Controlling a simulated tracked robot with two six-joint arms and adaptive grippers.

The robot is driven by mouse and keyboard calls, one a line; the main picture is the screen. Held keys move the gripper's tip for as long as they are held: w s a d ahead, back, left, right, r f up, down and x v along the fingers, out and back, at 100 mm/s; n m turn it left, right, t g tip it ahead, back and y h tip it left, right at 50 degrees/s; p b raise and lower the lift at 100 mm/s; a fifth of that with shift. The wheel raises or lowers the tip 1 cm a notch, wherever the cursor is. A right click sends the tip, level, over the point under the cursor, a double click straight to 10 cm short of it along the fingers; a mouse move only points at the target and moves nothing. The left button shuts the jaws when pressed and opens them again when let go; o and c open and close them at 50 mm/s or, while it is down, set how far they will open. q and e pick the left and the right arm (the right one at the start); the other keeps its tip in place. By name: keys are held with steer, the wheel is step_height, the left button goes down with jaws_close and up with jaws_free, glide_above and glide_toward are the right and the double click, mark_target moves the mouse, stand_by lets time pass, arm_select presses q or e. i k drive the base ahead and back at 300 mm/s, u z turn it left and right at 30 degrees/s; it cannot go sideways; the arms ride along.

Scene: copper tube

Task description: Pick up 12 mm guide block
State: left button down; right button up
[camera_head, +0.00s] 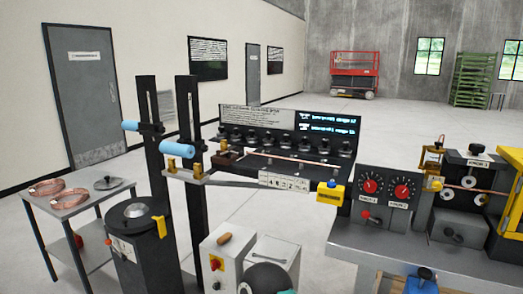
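I cannot pick out the 12 mm guide block with certainty. A narrow bench (235,179) in the middle carries a pale plate (284,182) with small numbers, too small to read surely. Small brass-coloured blocks (171,164) sit at its left end, near a dark reddish-brown block (224,158). A yellow block (330,193) is at its right end. Neither gripper can be made out. Dark rounded parts with blue show at the bottom edge and may be my arms.
Two black posts with blue rollers (181,150) rise left of the bench. A side table (75,205) with copper coils stands far left. A control box with red knobs (385,188) and a grey workbench (440,258) are right. Open floor lies behind.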

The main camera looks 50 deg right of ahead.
mark_target(223, 143)
steer(key=z, duration=0.7)
steer(key=i, duration=1)
steer(key=z, duration=0.05)
